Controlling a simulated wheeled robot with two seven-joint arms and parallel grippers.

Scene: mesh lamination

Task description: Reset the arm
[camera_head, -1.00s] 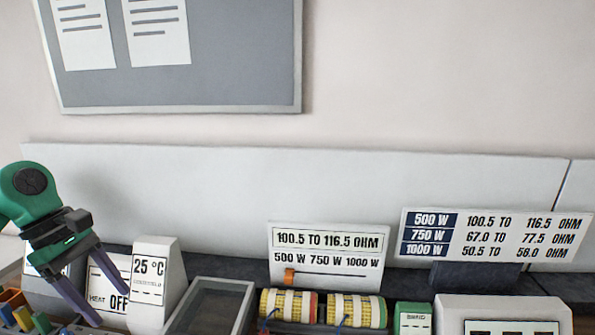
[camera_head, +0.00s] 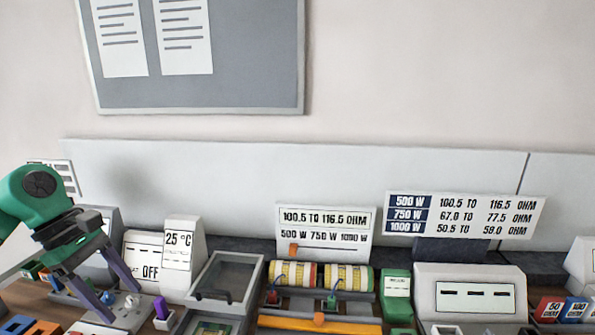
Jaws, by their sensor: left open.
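My left gripper (camera_head: 118,283) is at the lower left, on a green arm that comes in from the left edge. Its two dark purple fingers point down and to the right and stand apart, with nothing seen between them. The fingertips appear over or in front of a small grey panel (camera_head: 128,312) with knobs; I cannot tell whether they touch it. My right gripper and arm are not in view.
Behind the gripper stand an OFF display (camera_head: 145,258) and a 25 °C display (camera_head: 180,250). Resistance signs (camera_head: 465,215) stand behind.

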